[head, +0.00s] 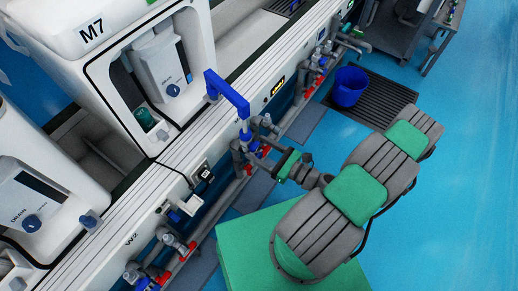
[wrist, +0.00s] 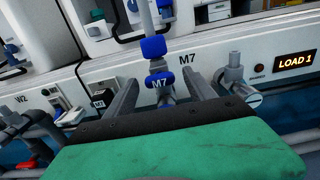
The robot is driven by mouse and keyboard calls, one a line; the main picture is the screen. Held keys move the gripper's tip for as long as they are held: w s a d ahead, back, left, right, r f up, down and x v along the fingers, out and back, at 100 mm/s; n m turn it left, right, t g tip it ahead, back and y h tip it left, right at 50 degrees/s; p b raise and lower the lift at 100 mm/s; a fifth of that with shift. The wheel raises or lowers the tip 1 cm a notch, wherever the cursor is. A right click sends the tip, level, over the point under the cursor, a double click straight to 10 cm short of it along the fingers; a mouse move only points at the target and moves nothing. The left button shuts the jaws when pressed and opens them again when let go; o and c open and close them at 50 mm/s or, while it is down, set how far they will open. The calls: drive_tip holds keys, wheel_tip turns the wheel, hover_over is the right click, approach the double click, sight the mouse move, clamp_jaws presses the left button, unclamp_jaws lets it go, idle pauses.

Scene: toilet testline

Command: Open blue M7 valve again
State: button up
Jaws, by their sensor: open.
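The blue valve handle marked M7 (wrist: 160,81) is in the middle of the wrist view, on a grey fitting below a blue collar (wrist: 153,47). My gripper (wrist: 163,88) is open, with one grey finger on each side of the handle in the picture. I cannot tell whether either finger touches it. In the head view my gripper (head: 268,153) reaches the pipework under the blue bent pipe (head: 230,92). The valve is small there and partly hidden by the gripper and pipes.
Red-handled valves (head: 170,279) sit on pipes along the panel's lower front. A LOAD 1 display (wrist: 296,59) is right of the valve, and grey piping (wrist: 235,82) stands nearer. A blue bucket (head: 350,86) stands on a dark floor grate. The blue floor at right is clear.

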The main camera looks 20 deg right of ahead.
drive_tip(key=shift+w+a, duration=0.15)
drive_tip(key=shift+w, duration=0.05)
drive_tip(key=shift+c, duration=0.4)
drive_tip(key=c, duration=1.3)
drive_tip(key=shift+n, duration=0.4)
drive_tip(key=n, duration=0.3)
drive_tip(key=shift+n, duration=1.8)
